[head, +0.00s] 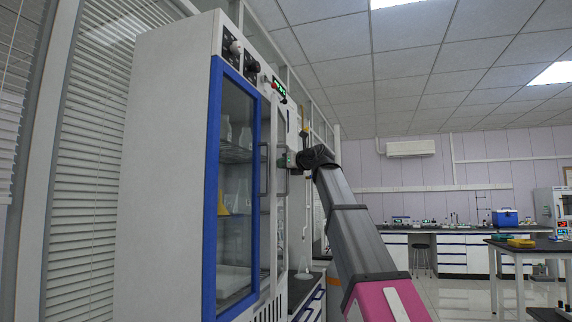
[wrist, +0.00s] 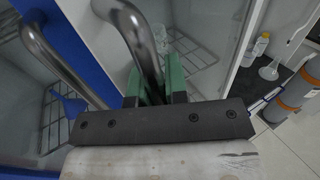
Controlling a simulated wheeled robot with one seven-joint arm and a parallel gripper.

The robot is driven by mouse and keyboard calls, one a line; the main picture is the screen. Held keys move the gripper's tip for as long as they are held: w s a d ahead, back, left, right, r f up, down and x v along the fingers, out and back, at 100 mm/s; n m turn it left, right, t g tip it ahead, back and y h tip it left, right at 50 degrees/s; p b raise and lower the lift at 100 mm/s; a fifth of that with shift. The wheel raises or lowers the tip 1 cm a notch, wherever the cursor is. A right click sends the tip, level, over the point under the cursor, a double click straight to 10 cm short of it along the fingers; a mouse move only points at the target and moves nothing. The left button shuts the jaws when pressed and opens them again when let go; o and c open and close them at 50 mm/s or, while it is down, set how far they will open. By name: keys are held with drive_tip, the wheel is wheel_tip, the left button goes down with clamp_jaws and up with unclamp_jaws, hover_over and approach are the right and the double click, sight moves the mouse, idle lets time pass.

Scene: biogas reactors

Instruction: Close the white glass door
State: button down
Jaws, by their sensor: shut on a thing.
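The white glass door (head: 280,240) is the right-hand door of a tall white cabinet, beside a blue-framed glass door (head: 213,190). In the head view it is seen at a steep angle, so I cannot tell whether it stands slightly ajar. Its bar handle (wrist: 145,45) is metal and curved. My gripper (wrist: 156,88) has green fingers shut around this handle in the wrist view. In the head view my gripper (head: 288,160) is at the door's front, partly hiding the handle. The blue door's handle (wrist: 55,60) is just left of my fingers, apart from them.
Wire shelves (wrist: 190,50) show behind the glass. Dials and a green display (head: 279,88) sit above the doors. Right of the cabinet are a counter with bottles (wrist: 262,45) and grey cylinders (wrist: 297,88). Open floor (head: 450,295) lies to the right, before lab benches.

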drive_tip(key=shift+w+a+r, duration=0.35)
drive_tip(key=shift+w+a, duration=0.1)
drive_tip(key=shift+a, duration=0.15)
drive_tip(key=c, duration=1.1)
unclamp_jaws()
drive_tip(key=shift+w, duration=0.15)
drive_tip(key=shift+f+v, duration=0.15)
drive_tip(key=shift+v, duration=2.85)
drive_tip(key=shift+f+v, duration=0.15)
drive_tip(key=shift+v, duration=2.85)
drive_tip(key=shift+w+d, duration=0.15)
drive_tip(key=shift+c, duration=0.4)
